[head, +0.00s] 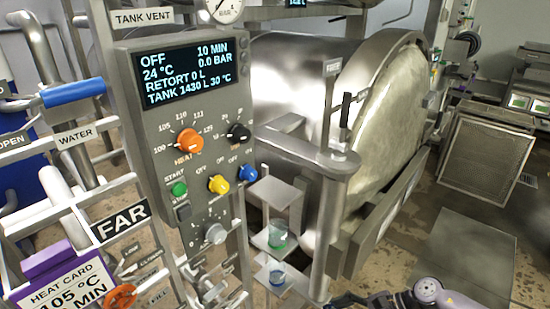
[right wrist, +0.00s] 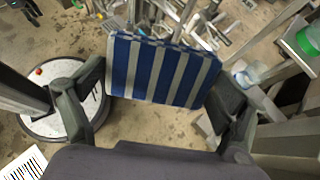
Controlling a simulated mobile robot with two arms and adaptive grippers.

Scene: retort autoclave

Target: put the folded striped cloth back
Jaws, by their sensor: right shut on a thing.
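The folded striped cloth (right wrist: 160,72), blue and grey-white, is in the right wrist view, upper middle. My right gripper (right wrist: 165,95) is shut on it, with one finger at its left side and the other at its right. The cloth hangs clear above the floor in that view. In the head view, only part of my right arm shows at the bottom right edge; the cloth and right gripper are not visible there. My left gripper is in neither view.
The control panel (head: 188,150) stands left of the big steel retort (head: 300,85) in the head view. A grey floor plate (head: 465,255) lies at right. A round white-topped base (right wrist: 65,115) stands left in the wrist view.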

